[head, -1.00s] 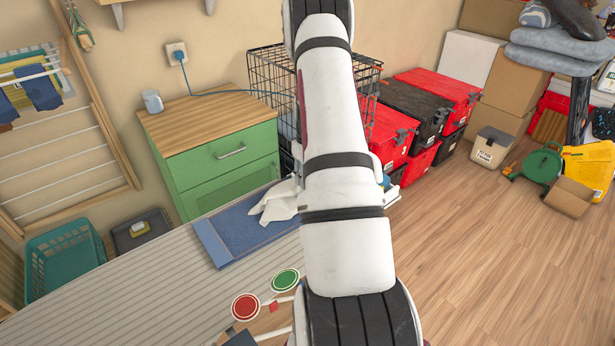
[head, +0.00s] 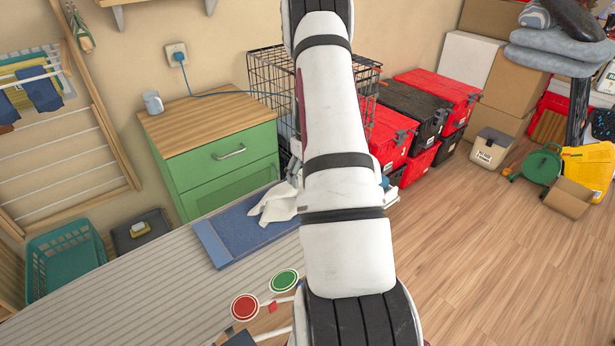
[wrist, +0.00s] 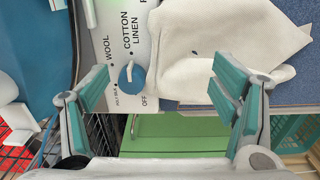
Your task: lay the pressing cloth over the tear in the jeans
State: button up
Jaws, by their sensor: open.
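The blue jeans (head: 228,240) lie flat on the pale striped board in the head view. A crumpled whitish cloth (head: 277,204) rests on their far right part. In the wrist view the cloth (wrist: 228,35) spreads beyond my fingers, with a small dark spot on it; blue denim (wrist: 284,88) shows at its right edge. No tear is visible. My gripper (wrist: 160,82) is open and empty, its teal fingers wide apart near the cloth's near edge. In the head view my arm hides most of the gripper and what lies behind it.
A white panel with a blue dial (wrist: 132,74), marked wool, cotton and linen, lies beside the cloth in the wrist view. Red and green round paddles (head: 245,307) lie at the board's near side. A green cabinet (head: 222,165) and wire crate (head: 268,70) stand behind.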

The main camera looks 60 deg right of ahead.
notch_tip(320, 180, up, 4)
jog(key=shift+p, duration=0.55)
notch_tip(320, 180, up, 12)
dwell(0.5)
jog(key=a+r+n+t+h, duration=0.1)
jog(key=a+r, duration=0.8)
jog(key=a, duration=0.4)
jog(key=a+r+n+t, duration=0.1)
jog(key=a+r, duration=0.8)
jog(key=a, duration=0.4)
jog(key=s+a+n+t+y, duration=0.1)
jog(key=s+a+t, duration=0.2)
jog(key=s+a, duration=1.2)
jog(key=a, duration=0.3)
jog(key=shift+a+r+n, duration=0.3)
jog(key=shift+a+r, duration=0.1)
